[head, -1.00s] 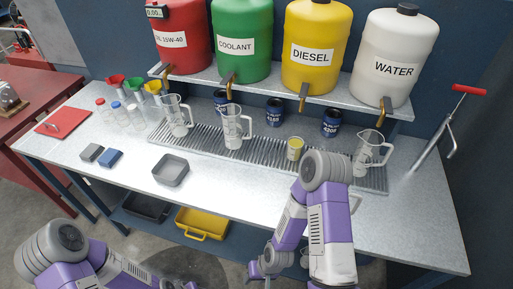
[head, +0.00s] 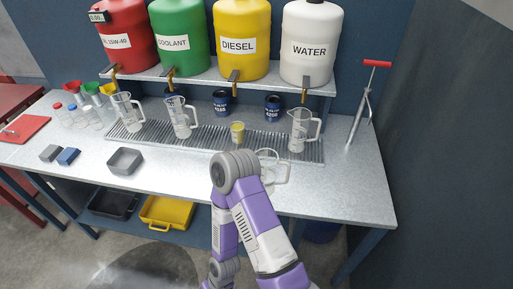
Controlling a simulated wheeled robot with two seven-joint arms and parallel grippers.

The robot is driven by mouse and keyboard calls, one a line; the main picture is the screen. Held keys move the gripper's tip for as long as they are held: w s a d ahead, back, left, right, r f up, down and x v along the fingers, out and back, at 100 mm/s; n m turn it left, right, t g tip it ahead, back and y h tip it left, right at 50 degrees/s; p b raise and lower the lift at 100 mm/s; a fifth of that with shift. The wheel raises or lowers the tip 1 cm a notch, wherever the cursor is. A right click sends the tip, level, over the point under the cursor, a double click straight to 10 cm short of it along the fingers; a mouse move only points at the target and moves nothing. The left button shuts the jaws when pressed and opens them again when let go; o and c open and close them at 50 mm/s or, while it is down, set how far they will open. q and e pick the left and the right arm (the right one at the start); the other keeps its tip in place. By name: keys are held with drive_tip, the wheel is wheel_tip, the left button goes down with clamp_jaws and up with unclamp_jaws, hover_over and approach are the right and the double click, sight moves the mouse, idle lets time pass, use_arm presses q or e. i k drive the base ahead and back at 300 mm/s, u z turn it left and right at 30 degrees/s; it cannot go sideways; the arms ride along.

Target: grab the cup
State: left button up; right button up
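Several clear handled measuring cups stand on the bench: one at the left (head: 127,114), one left of centre (head: 180,118) and one under the water tap (head: 301,133). Another clear cup (head: 273,168) stands at the front, partly hidden behind my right arm. A small yellow container (head: 237,133) stands on the grate. I cannot tell which of these is the task's cup. My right arm rises bent in front of the bench, but its gripper does not show. My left gripper is out of view.
A shelf (head: 215,78) carries red, green, yellow and white drums with taps. A grey tray (head: 125,161), two small blocks, blue cans and a red-handled tool (head: 365,100) are on the bench (head: 345,190). Bins sit below. The bench's right end is clear.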

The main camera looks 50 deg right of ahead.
sight(236, 127)
drive_tip(key=k, duration=0.35)
drive_tip(key=z, duration=1)
